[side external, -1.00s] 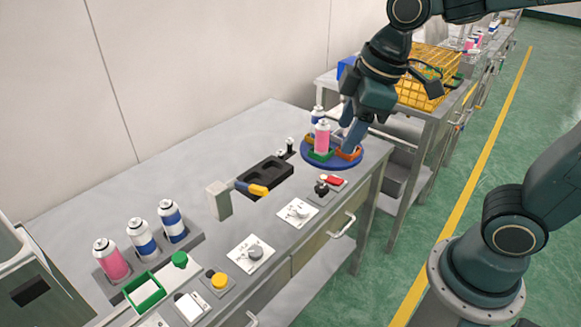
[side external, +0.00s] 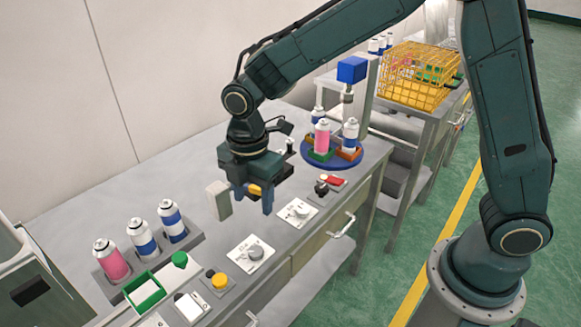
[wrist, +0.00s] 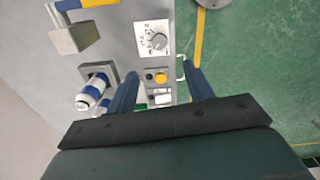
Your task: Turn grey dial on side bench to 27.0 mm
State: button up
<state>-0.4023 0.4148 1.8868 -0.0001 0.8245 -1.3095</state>
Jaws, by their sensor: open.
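The grey dial (side external: 255,252) sits on a white marked plate on the bench's front part. It also shows in the wrist view (wrist: 158,42), beyond my fingertips; the scale marks are too small to read. A second, paler dial (side external: 298,210) on a similar plate lies farther along the bench. My gripper (side external: 253,198) is open and empty, pointing down above the bench, behind the grey dial and apart from it. In the wrist view its two fingers (wrist: 160,80) are spread, with the yellow button showing between them.
A yellow button (side external: 219,281) and green tray (side external: 146,291) lie at the near end. Cans stand in a grey rack (side external: 200,238) at left. A blue turntable (side external: 313,162) with cans stands at the far end.

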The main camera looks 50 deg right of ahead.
aim_at(255, 251)
jog(key=shift+w+a+f+n, duration=0.15)
jog(key=shift+a+f+n, duration=0.3)
jog(key=shift+f, duration=0.15)
notch_tip(255, 251, down, 14)
jog(key=shift+r, duration=0.1)
dwell(0.5)
jog(key=c, duration=1)
